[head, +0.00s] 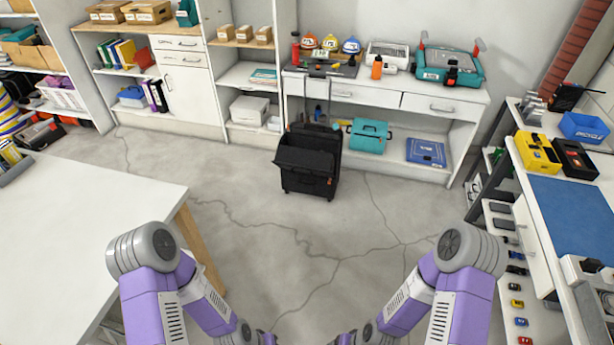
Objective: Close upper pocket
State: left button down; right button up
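A black rolling tool bag (310,160) stands upright on the concrete floor, in front of the white workbench. Its upper pocket (306,160) sticks out at the front, with its panel tilted outward and a dark opening behind it. A tall pull handle rises from the back of the bag. The lower part of the bag looks shut. My two purple and grey arms come in at the bottom, well short of the bag. Both grippers are below the lower edge of the view.
A white table (80,225) fills the left side. A teal case (369,136) sits on the low shelf right of the bag. The cracked floor between my arms and the bag is clear.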

aim_at(320, 164)
jog(key=z, duration=0.75)
jog(key=i, duration=2.75)
jog(key=u, duration=1)
